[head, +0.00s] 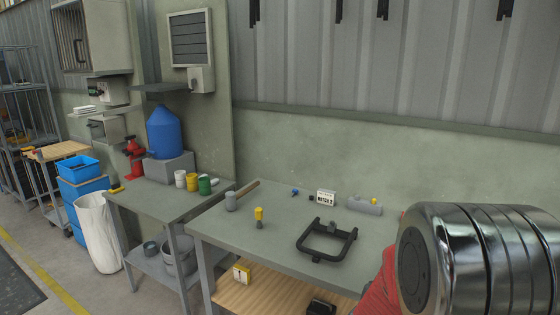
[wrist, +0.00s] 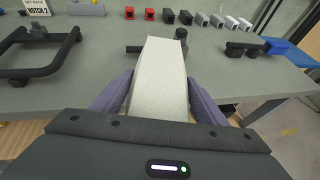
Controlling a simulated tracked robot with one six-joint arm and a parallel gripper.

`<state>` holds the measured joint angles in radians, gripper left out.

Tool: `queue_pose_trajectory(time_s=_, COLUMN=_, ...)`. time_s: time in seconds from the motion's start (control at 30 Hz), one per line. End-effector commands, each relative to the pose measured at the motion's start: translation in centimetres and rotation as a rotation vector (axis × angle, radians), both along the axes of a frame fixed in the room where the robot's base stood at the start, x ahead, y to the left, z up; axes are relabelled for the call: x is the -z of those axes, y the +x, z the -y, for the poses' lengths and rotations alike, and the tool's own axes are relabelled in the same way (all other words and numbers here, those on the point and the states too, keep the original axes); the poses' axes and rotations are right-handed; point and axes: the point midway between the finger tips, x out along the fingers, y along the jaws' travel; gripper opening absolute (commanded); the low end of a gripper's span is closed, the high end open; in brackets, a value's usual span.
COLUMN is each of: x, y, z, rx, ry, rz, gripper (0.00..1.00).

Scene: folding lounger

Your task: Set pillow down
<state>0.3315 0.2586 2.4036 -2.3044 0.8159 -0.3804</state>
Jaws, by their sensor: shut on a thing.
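The pillow (wrist: 158,75) is a pale, off-white, long block. My gripper (wrist: 157,90) is shut on it in the wrist view, with a dark purple-grey finger on each side. The pillow points away over the grey workbench (wrist: 220,70); I cannot tell whether it touches the top. A black frame with upright posts (wrist: 38,55) lies on the bench to the left of the pillow. The frame also shows in the head view (head: 327,240). In the head view my arm fills the lower right, and the gripper and pillow do not show.
A "NOTCH 2" sign (head: 326,197) and a grey block with a yellow knob (head: 365,206) stand behind the frame. Several red, dark and light small blocks (wrist: 187,17) line the bench's back. A black part (wrist: 245,49) lies to the right. A dark part is partly hidden behind the pillow.

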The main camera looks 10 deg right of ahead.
Motion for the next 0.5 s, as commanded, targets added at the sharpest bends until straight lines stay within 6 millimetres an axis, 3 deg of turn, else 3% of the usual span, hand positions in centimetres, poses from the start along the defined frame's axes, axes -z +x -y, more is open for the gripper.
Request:
queue_pose_trajectory(time_s=0.2, x=0.0, y=3.3, z=-7.2, rx=-0.175, ry=0.000, rz=0.000, gripper=0.42)
queue_pose_trajectory(time_s=0.5, x=-0.1, y=6.0, z=-16.9, rx=-0.395, ry=0.000, rz=0.002, gripper=0.42)
